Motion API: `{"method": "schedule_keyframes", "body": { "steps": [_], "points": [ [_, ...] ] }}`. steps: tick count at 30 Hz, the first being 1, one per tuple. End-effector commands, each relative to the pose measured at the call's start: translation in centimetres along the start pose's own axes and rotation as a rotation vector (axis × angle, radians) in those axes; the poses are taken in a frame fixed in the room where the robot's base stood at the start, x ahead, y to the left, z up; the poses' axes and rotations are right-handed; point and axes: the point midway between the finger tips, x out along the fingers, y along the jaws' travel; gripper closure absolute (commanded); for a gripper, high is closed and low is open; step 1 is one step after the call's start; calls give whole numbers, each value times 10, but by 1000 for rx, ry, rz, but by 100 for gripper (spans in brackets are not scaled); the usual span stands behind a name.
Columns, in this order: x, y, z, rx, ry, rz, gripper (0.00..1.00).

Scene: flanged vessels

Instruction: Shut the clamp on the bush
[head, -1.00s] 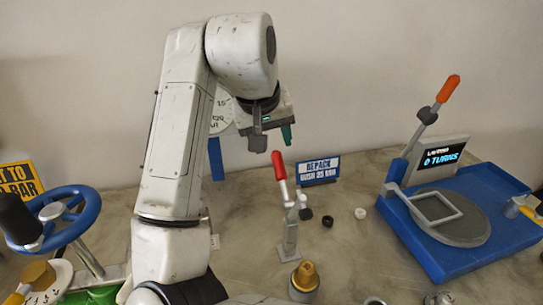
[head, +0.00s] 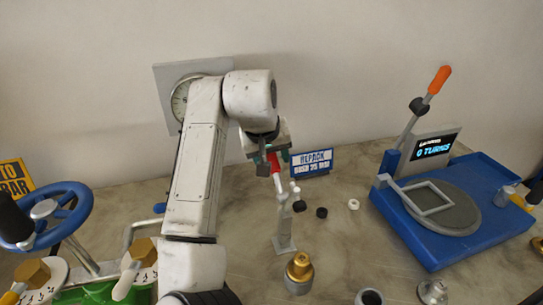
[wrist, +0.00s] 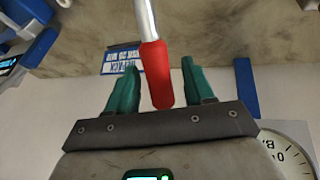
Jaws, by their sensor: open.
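The clamp (head: 284,228) is a grey upright post with a lever ending in a red handle (head: 276,168), which points up. A small black-tipped arm (head: 299,206) sticks out at its right. My gripper (head: 270,158) is at the top of the red handle. In the wrist view the red handle (wrist: 157,75) lies between the teal fingers of my open gripper (wrist: 161,72), with a gap on each side. A brass-topped fitting (head: 299,270) stands on the table in front of the clamp; I cannot tell whether it is the bush.
A blue sign reading "REPACK" (head: 312,162) stands behind the clamp. Black (head: 321,212) and white (head: 353,204) rings lie to its right. A blue tray fixture (head: 470,235) with an orange-handled lever is further right. A blue handwheel (head: 75,205) is at the left.

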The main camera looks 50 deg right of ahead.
Motion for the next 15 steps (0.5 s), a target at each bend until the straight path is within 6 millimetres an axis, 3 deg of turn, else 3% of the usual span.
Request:
{"method": "schedule_keyframes", "body": {
  "steps": [2,15],
  "points": [
    [0,0,0,0,0,0,49],
    [0,0,0,0,0,0,91]
  ]
}}
